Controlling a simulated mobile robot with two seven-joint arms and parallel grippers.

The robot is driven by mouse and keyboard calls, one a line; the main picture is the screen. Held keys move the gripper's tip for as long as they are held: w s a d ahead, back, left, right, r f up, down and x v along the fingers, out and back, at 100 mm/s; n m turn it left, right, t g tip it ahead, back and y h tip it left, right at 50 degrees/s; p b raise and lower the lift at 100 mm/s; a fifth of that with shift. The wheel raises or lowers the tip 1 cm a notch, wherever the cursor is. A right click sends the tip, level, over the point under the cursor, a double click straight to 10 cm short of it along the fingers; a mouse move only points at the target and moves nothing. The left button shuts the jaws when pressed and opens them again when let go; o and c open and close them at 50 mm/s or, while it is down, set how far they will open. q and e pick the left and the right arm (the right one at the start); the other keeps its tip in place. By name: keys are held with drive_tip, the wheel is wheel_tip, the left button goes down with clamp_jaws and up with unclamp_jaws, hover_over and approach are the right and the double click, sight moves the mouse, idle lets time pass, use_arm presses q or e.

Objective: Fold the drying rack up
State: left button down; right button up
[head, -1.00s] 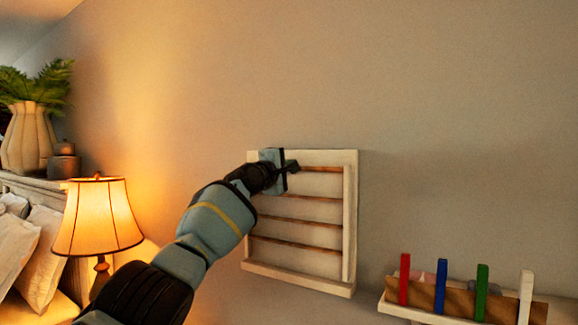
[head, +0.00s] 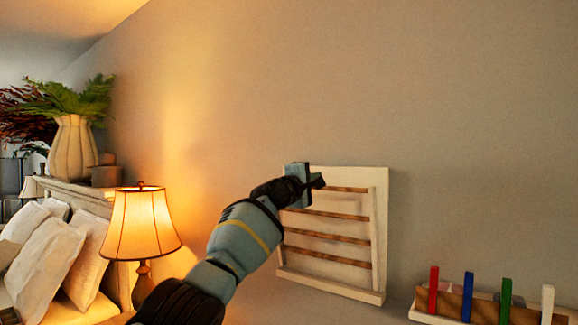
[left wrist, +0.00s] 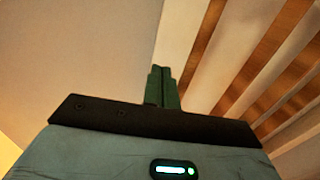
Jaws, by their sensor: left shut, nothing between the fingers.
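The drying rack (head: 381,230) is a white wooden frame on the wall with several brown rods across it. Its rod-bearing inner frame (head: 374,240) appears tipped out slightly from the backing at the top. My left gripper (head: 318,182) is at the rack's upper left, by the top rod, shut and empty. In the left wrist view, the shut fingers (left wrist: 163,88) point toward a white bar of the rack (left wrist: 190,45), with rods and pale strips to the right. Whether the fingers touch the rack I cannot tell. My right gripper is not in view.
A wall shelf with coloured pegs (head: 505,298) is at the lower right. A lit lamp (head: 141,225) stands left of my arm, beside a bed with pillows (head: 50,250). A vase with a plant (head: 74,150) is behind. The wall above the rack is bare.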

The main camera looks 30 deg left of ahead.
use_arm(q)
drive_tip(key=s+r+p, duration=0.1)
drive_tip(key=s, duration=0.7)
drive_tip(key=shift+a+r, duration=0.2)
drive_tip(key=shift+a, duration=0.2)
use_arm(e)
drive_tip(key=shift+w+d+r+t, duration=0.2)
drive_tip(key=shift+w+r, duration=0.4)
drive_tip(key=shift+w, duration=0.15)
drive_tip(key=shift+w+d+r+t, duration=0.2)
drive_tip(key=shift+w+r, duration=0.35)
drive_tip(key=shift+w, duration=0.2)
use_arm(q)
drive_tip(key=shift+f, duration=0.1)
